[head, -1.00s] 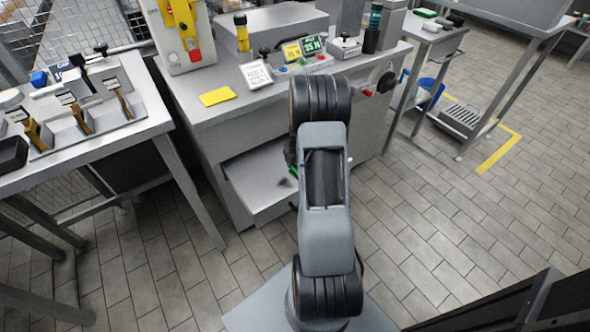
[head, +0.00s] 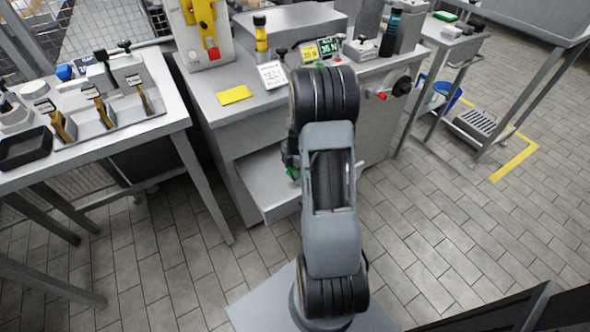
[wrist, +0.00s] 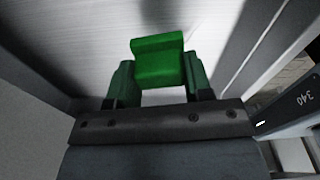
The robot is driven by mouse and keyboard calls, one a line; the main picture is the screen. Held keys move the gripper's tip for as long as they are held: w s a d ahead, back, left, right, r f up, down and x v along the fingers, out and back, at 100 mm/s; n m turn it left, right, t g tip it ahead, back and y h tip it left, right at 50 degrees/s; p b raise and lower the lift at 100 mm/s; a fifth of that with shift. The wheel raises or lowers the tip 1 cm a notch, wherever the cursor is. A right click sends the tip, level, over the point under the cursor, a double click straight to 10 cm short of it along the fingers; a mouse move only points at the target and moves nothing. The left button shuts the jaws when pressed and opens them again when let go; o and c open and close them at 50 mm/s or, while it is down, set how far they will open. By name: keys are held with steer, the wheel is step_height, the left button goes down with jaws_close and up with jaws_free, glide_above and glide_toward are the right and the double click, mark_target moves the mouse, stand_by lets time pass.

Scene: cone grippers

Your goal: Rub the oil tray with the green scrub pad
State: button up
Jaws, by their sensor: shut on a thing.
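In the wrist view my gripper (wrist: 160,90) is shut on the green scrub pad (wrist: 158,60), which sits between its two fingers. Beyond the pad is a pale metal surface with a dark smudge near its top edge. In the head view the oil tray (head: 262,190) is the grey metal shelf low at the machine's front, pulled out beneath its top. My arm hides the tray's right part and most of my gripper. A bit of the green pad (head: 292,173) shows beside my arm, over the tray. I cannot tell whether the pad touches the tray.
The machine's top (head: 215,108) overhangs the tray, with a yellow cloth (head: 235,95) on it. A side table (head: 170,125) holding several tools stands at left. The tiled floor (head: 455,225) is open at right.

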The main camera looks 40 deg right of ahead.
steer(key=shift+r+p, duration=1.45)
steer(key=shift+r, duration=1.05)
